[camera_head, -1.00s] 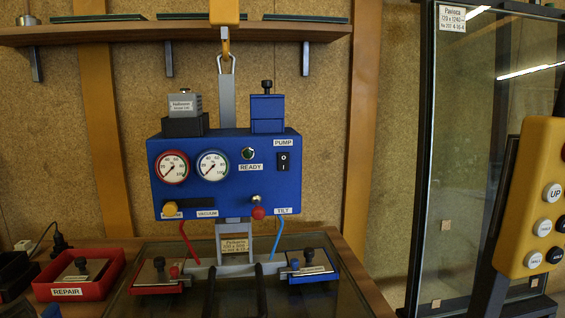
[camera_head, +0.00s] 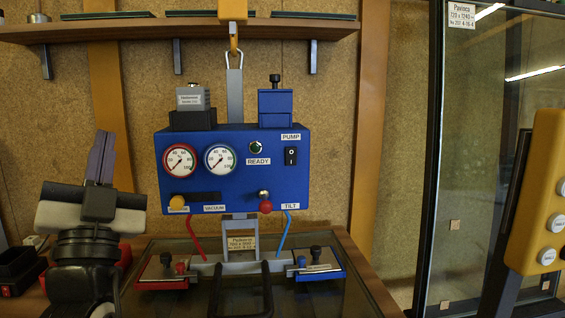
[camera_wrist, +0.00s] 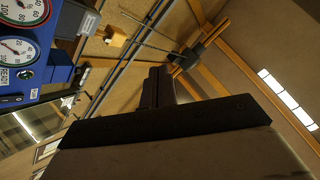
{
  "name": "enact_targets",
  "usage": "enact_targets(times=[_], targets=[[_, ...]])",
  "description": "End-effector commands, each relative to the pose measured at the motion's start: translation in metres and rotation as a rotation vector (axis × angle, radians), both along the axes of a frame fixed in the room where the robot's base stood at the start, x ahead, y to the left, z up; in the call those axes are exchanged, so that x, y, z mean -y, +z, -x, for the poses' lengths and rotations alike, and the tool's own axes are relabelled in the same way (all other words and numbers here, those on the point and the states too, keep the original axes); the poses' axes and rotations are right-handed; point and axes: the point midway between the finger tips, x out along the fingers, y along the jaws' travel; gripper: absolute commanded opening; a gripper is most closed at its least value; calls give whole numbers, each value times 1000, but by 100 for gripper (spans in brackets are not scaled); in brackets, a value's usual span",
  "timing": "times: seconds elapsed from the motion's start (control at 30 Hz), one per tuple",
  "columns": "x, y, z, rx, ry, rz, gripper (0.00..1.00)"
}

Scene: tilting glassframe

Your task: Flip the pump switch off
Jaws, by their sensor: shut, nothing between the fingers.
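The pump switch (camera_head: 291,156) is a small black rocker marked I and O, under the PUMP label on the right of the blue control box (camera_head: 232,180). Which side of it is pressed is too small to tell. My gripper (camera_head: 103,143) is at the left in the head view, pointing up with its fingers together and empty. It is well apart from the box, left of the gauges. In the wrist view my gripper (camera_wrist: 157,75) points at the wall and ceiling, and part of the blue box (camera_wrist: 58,65) shows sideways at the left edge.
Below the box is a glass pane (camera_head: 325,295) on the table with red and blue suction pads. A yellow hoist hook (camera_head: 233,35) holds the box. A yellow button pendant (camera_head: 545,190) stands at the right, before a tall glass frame. The space before the box face is clear.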

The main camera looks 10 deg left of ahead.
Motion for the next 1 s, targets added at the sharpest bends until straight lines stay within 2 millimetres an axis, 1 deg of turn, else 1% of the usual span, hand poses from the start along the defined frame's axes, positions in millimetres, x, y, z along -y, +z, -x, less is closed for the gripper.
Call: enact_targets(times=[0.03,0.07,0.1,0.17,0.2,0.3,0.43,0.53,0.63,1.0], targets=[[14,0,-19,-83,-24,-68,0],[24,-1,-32,-140,-40,-116,0],[38,-4,-46,-210,-59,-187,0],[60,-10,-65,-311,-87,-305,0],[75,-15,-76,-370,-105,-388,0],[108,-30,-94,-491,-148,-595,0],[139,-50,-104,-590,-194,-818,0],[153,-61,-106,-627,-216,-932,0],[159,-66,-107,-644,-227,-990,0],[161,-67,-107,-648,-231,-1002,0]])
